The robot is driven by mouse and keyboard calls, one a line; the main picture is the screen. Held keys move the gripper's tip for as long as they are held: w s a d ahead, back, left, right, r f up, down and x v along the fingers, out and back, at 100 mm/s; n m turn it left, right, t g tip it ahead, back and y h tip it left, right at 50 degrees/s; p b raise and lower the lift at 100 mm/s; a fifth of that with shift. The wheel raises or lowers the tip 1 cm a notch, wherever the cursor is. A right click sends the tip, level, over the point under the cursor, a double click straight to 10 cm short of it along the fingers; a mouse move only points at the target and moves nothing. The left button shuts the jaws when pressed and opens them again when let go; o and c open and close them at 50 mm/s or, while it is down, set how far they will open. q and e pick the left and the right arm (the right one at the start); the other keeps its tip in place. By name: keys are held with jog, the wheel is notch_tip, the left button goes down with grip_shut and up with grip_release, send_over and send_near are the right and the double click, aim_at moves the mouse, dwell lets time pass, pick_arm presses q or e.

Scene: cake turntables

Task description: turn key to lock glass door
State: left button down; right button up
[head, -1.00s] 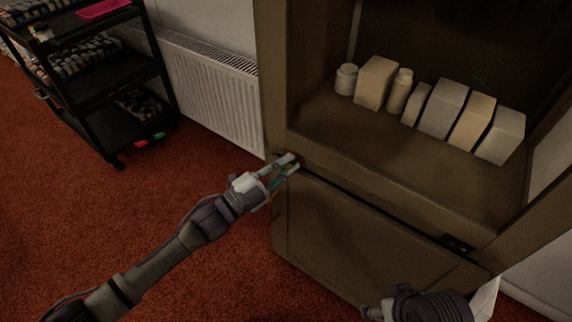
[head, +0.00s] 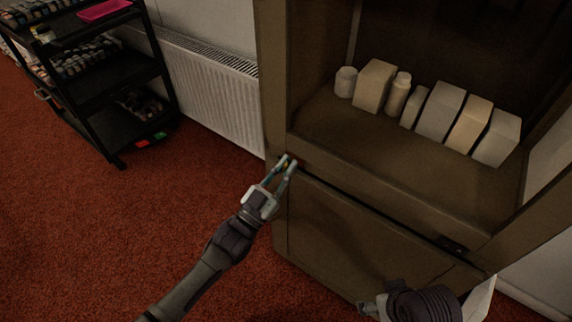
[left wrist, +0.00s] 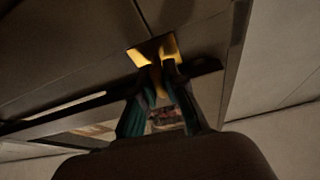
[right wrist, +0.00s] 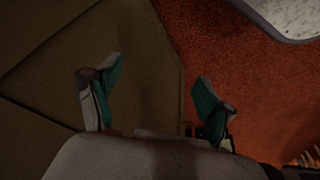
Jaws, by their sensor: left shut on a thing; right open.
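The brown cabinet (head: 345,225) stands at centre right; the glass of its door cannot be made out in front of the open-looking shelf. My left gripper (head: 287,163) is at the cabinet's left front edge, level with the seam below the shelf. In the left wrist view my left gripper (left wrist: 161,72) is shut on a small yellowish key (left wrist: 156,76), mostly hidden between the fingertips. A brass-coloured lock plate (left wrist: 140,57) lies right at the fingertips. My right gripper (right wrist: 155,90) is open and empty beside the cabinet's lower front; it also shows low in the head view (head: 370,308).
Several pale boxes and jars (head: 438,110) stand on the cabinet shelf. A white radiator (head: 215,100) is on the wall to the left. A black cart (head: 115,85) with bottles stands further left. The red carpet (head: 130,215) is clear at front left.

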pick_arm(q)
jog(key=shift+f+n+t+y, duration=0.1)
jog(key=shift+n+t+y, duration=0.2)
jog(key=shift+n, duration=0.5)
pick_arm(e)
jog(key=shift+w+f, duration=0.1)
jog(key=shift+f, duration=0.6)
pick_arm(q)
jog(key=c, duration=1.2)
grip_release()
jog(key=v, duration=1.2)
